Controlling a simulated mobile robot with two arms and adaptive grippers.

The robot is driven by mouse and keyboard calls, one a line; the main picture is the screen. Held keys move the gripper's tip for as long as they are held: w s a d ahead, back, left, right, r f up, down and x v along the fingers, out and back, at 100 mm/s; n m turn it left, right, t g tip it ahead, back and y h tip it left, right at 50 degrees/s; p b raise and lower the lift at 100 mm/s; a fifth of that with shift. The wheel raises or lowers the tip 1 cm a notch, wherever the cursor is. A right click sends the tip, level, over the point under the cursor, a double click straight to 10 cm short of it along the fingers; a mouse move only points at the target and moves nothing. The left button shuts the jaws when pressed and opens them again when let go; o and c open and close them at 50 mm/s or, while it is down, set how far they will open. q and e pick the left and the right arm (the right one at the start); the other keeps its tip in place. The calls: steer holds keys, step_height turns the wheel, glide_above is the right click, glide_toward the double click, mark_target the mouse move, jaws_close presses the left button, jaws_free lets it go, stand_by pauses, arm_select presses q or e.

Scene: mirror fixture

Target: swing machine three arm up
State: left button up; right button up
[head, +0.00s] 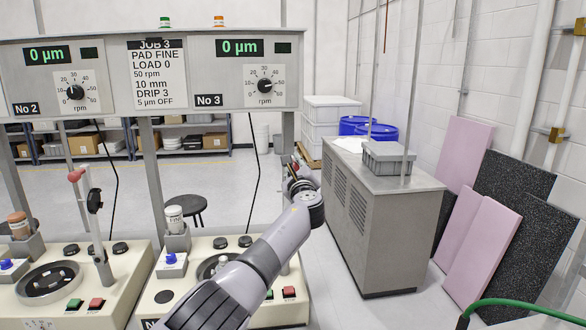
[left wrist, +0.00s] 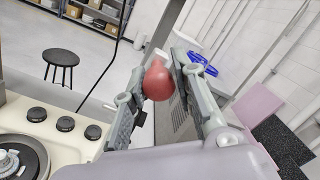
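Machine three is the right-hand machine, under the No 3 label (head: 209,100), with a cream base (head: 180,282). My left arm crosses in front of it and hides most of its swing arm. My left gripper (head: 297,178) is above and to the right of the base. In the left wrist view a red ball knob (left wrist: 157,82) sits between the fingertips of my left gripper (left wrist: 158,78). Both fingers look to touch its sides. The rest of the swing arm is hard to make out. My right gripper is not in view.
Machine two (head: 70,283) stands to the left with its red-knobbed arm (head: 76,175) upright. A grey cabinet (head: 385,225) stands to the right, with pink (head: 480,245) and black panels by the wall. A stool (head: 186,205) stands behind. The floor between is clear.

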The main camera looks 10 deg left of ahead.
arm_select(q)
steer(key=o, duration=0.4)
steer(key=shift+d, duration=0.35)
steer(key=shift+o, duration=0.2)
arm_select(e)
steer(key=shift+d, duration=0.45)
arm_select(q)
steer(key=shift+a, duration=0.15)
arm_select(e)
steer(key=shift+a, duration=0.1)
arm_select(q)
steer(key=shift+s+d+f, duration=0.15)
steer(key=shift+s+d, duration=0.1)
steer(key=shift+s, duration=0.15)
steer(key=r+v, duration=0.1)
steer(key=v, duration=1)
steer(key=shift+f, duration=0.35)
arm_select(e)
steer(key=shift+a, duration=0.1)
arm_select(q)
steer(key=shift+f, duration=0.1)
